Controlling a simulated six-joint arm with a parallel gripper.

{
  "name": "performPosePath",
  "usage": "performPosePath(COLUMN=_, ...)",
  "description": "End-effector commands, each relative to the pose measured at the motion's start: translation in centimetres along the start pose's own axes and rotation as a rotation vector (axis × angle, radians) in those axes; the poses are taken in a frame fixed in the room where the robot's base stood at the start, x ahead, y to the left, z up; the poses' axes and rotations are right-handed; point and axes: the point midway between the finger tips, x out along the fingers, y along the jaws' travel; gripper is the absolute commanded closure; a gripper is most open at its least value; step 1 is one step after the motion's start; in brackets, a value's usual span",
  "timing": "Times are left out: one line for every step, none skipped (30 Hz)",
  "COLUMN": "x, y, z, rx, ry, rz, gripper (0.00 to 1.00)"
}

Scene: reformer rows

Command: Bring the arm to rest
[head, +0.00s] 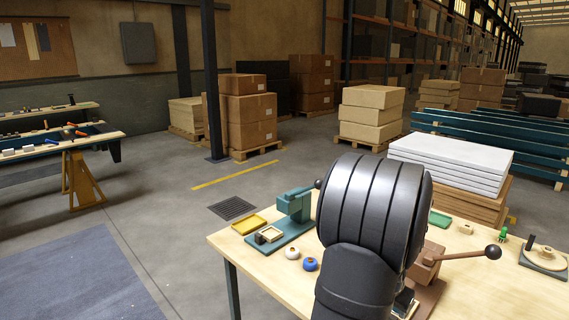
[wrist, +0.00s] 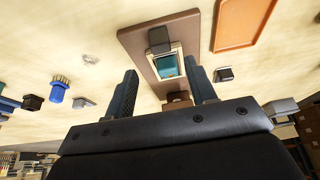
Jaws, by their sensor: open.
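My gripper (wrist: 160,67) shows in the wrist view with its two dark fingers apart and nothing between them. Beyond the fingertips is a brown base plate (wrist: 137,42) on the light wooden tabletop. It carries a light square frame with a teal piece (wrist: 167,66) in it and a dark block at one edge. The gripper appears apart from it; the exact gap cannot be told. In the head view my dark arm fills the middle and hides the gripper. A brown press with a lever (head: 450,256) is partly hidden behind the arm.
The workbench (head: 490,285) also holds a teal press (head: 293,208), a yellow tray (head: 249,224), a white round piece (head: 292,253), a blue round piece (head: 310,264), a green tray (head: 440,218) and a round-plate fixture (head: 543,258). An orange tray (wrist: 243,22) lies beside the brown plate.

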Motion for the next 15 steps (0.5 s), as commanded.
performPosePath(x=0.9, y=0.0, z=0.1, rx=-0.001, ry=-0.003, rz=0.001, gripper=0.49)
performPosePath(x=1.4, y=0.0, z=0.0, rx=-0.001, ry=-0.002, rz=0.001, gripper=0.49)
performPosePath(x=2.0, y=0.0, z=0.0, rx=-0.001, ry=-0.002, rz=0.001, gripper=0.49)
performPosePath(x=2.5, y=0.0, z=0.1, rx=-0.001, ry=-0.003, rz=0.001, gripper=0.49)
performPosePath(x=2.9, y=0.0, z=0.0, rx=-0.001, ry=-0.002, rz=0.001, gripper=0.49)
performPosePath(x=3.5, y=0.0, z=0.1, rx=0.000, ry=-0.002, rz=0.001, gripper=0.49)
performPosePath(x=4.0, y=0.0, z=0.1, rx=0.000, ry=-0.003, rz=0.001, gripper=0.49)
performPosePath(x=4.5, y=0.0, z=0.1, rx=0.001, ry=-0.003, rz=0.001, gripper=0.49)
performPosePath(x=5.1, y=0.0, z=0.1, rx=0.000, ry=-0.002, rz=0.001, gripper=0.49)
performPosePath(x=5.5, y=0.0, z=0.0, rx=0.000, ry=-0.002, rz=0.001, gripper=0.49)
performPosePath(x=6.0, y=0.0, z=0.0, rx=0.000, ry=-0.002, rz=0.001, gripper=0.49)
performPosePath(x=6.6, y=0.0, z=0.0, rx=-0.001, ry=-0.002, rz=0.001, gripper=0.49)
performPosePath(x=7.0, y=0.0, z=0.0, rx=-0.001, ry=-0.001, rz=0.001, gripper=0.49)
performPosePath(x=7.3, y=0.0, z=0.0, rx=-0.001, ry=-0.001, rz=0.000, gripper=0.49)
performPosePath(x=7.8, y=0.0, z=0.1, rx=-0.001, ry=-0.002, rz=0.000, gripper=0.49)
